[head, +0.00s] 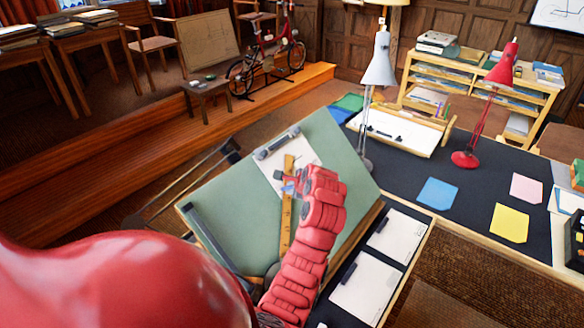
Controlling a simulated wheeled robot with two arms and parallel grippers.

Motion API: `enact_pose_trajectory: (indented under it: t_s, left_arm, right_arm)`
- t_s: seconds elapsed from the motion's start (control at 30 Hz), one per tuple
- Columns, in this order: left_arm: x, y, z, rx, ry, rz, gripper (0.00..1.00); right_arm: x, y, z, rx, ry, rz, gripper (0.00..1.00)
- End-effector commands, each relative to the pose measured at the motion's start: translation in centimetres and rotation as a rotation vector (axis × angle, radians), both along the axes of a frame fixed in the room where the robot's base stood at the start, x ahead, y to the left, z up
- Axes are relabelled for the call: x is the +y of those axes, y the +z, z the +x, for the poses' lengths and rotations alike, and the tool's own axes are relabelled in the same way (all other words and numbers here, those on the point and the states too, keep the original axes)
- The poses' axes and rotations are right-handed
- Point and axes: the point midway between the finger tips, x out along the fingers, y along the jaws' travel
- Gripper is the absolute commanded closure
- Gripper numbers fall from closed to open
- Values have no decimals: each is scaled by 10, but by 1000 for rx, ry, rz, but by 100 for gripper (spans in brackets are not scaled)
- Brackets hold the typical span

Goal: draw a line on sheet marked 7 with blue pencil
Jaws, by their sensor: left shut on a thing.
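My left gripper (288,186) is at the end of the red arm, over the upper part of a tilted green drafting board (335,150). It is shut on a small blue thing (289,188), which looks like the blue pencil, mostly hidden by the jaws. A white sheet (262,166) lies under a dark clip at the board's top, partly covered by the gripper and a wooden ruler (286,232). I cannot read any number on it, nor tell whether the pencil tip touches it. My right gripper is not in view.
Two white sheets (366,288) lie on a dark surface right of the board. A dark table (400,170) behind holds a white lamp (379,68), a red lamp (466,158), a tray of paper (400,133) and blue, yellow and pink sheets (510,223).

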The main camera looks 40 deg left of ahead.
Motion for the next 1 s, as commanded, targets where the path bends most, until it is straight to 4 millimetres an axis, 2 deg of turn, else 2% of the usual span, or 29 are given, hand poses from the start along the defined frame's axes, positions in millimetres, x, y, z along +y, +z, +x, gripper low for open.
enact_pose_trajectory:
  t_s: [1.0]
  left_arm:
    - [8, 4, 6, 1, 1, 1, 100]
  right_arm:
    - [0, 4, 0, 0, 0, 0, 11]
